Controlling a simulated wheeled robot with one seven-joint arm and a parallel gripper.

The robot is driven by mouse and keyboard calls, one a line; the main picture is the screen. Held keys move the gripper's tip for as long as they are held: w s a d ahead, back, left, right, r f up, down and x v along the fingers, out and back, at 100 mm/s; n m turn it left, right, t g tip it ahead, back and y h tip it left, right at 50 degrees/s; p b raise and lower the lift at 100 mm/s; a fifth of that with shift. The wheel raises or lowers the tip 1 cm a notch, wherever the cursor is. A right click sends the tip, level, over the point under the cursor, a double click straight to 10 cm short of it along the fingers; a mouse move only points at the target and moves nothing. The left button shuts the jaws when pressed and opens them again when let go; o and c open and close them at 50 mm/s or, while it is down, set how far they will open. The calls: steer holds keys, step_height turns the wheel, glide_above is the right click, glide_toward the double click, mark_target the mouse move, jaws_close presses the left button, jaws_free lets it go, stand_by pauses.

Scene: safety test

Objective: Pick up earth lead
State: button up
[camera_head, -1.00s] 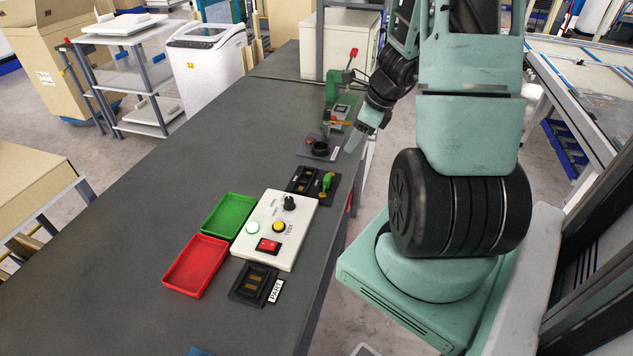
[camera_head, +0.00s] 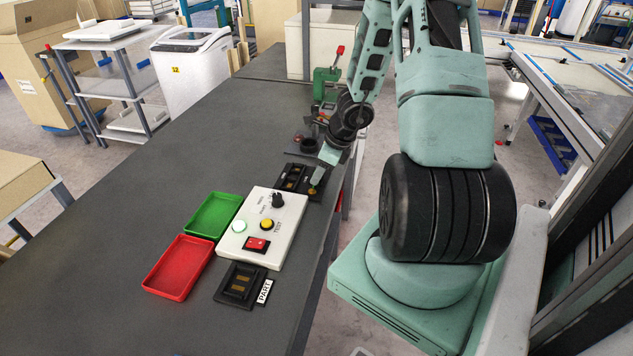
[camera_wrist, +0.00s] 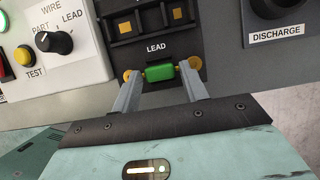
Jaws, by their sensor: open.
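The earth lead (camera_wrist: 159,73) has a short green body with brass-coloured ends. In the wrist view it lies at the black holder (camera_wrist: 140,20), just below the printed word LEAD. My gripper (camera_wrist: 160,77) is open, with one finger on each side of the green body; I cannot tell whether the fingers touch it. In the head view my gripper (camera_head: 327,163) is low over the holder (camera_head: 292,178) at the table's right edge. There the lead is mostly hidden by my gripper.
A white test box (camera_head: 262,228) with knob and buttons stands close left of the holder. Green (camera_head: 192,226) and red (camera_head: 157,283) trays and a black PART holder (camera_head: 236,295) are nearer. A green clamp-like device (camera_head: 321,88) stands behind. The table's left side is clear.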

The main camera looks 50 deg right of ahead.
steer(key=shift+w+f, duration=0.2)
steer(key=shift+f, duration=0.2)
steer(key=c, duration=0.8)
